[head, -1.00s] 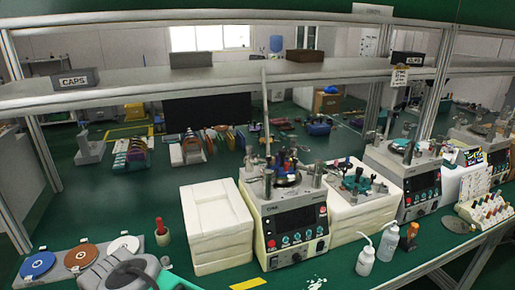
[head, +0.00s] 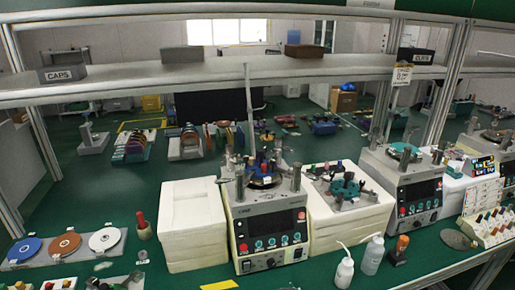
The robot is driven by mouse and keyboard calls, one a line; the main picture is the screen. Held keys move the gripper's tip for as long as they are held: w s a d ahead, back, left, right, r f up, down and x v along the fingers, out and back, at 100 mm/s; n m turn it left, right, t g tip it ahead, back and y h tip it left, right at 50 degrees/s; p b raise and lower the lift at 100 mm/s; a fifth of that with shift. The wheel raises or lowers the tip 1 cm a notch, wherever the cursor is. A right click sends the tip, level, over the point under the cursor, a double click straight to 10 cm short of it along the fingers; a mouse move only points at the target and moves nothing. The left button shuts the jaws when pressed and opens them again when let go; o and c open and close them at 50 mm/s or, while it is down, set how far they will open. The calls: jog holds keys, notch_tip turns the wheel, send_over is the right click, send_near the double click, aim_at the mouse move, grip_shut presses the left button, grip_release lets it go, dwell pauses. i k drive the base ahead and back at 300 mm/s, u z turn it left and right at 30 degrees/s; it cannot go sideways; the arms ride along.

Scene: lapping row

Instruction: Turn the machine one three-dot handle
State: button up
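A lapping machine (head: 268,222) stands at the middle of the bench, with a dark display and several small knobs on its front panel. A round plate with coloured parts and upright posts (head: 266,178) sits on its top. A second, similar machine (head: 415,190) stands to the right, and another is partly in view at the right edge. Dot marks on any handle are too small to make out, and I cannot read which machine is number one. My gripper is not in view.
White block stacks (head: 193,225) flank the near machine. Two white bottles (head: 345,270) and an orange-topped stamp (head: 399,250) stand in front right. A shelf (head: 200,85) runs above.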

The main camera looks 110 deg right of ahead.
aim_at(278, 142)
jog(key=k, duration=2.55)
jog(key=z, duration=0.3)
